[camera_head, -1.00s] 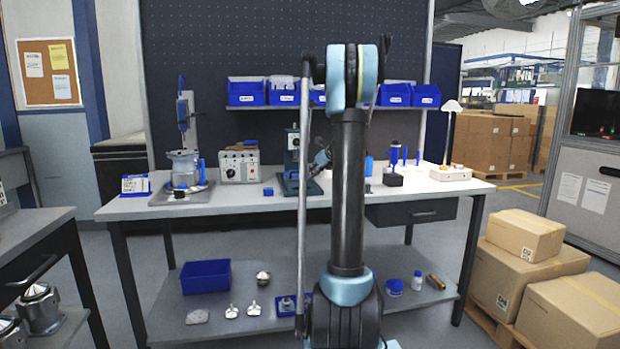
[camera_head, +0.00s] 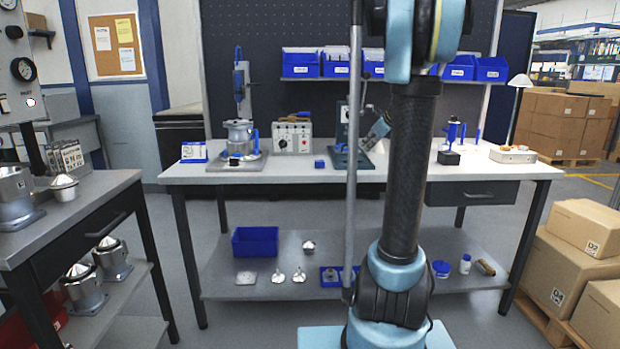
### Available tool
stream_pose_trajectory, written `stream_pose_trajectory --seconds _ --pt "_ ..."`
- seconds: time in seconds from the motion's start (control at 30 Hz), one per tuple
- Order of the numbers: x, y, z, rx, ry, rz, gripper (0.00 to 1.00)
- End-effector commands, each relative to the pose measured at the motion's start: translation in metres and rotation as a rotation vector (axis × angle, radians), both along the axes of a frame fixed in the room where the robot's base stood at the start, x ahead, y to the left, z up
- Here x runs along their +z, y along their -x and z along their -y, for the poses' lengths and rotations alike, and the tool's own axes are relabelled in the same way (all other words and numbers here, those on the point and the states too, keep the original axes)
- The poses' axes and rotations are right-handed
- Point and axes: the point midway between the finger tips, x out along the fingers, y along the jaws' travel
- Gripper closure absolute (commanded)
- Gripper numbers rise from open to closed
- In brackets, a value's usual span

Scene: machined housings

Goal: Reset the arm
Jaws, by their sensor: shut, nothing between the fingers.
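My arm rises through the right of centre, with its dark upright link (camera_head: 408,165) in front of the workbench. Behind that link, a small light blue and dark end part of my arm shows beside the green press. My gripper (camera_head: 368,143) is at the lower left of this part, small and partly hidden. It appears shut and empty, close in the picture to the press. I cannot tell how far apart they are.
The workbench (camera_head: 310,172) carries a drill stand (camera_head: 240,130), a grey control box (camera_head: 293,138) and the green press (camera_head: 343,150). A side table (camera_head: 60,225) with metal housings stands at left. Cardboard boxes (camera_head: 575,260) stand at right. Grey floor is open between.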

Motion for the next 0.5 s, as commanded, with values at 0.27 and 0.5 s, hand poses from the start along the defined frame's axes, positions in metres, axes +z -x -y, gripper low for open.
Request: stream_pose_trajectory --seconds 0.27,0.5 --pt "-0.027 0.099 -0.05 0.375 0.317 0.036 1.0" --pt "-0.059 0.182 -0.077 0.716 0.564 0.067 1.0"
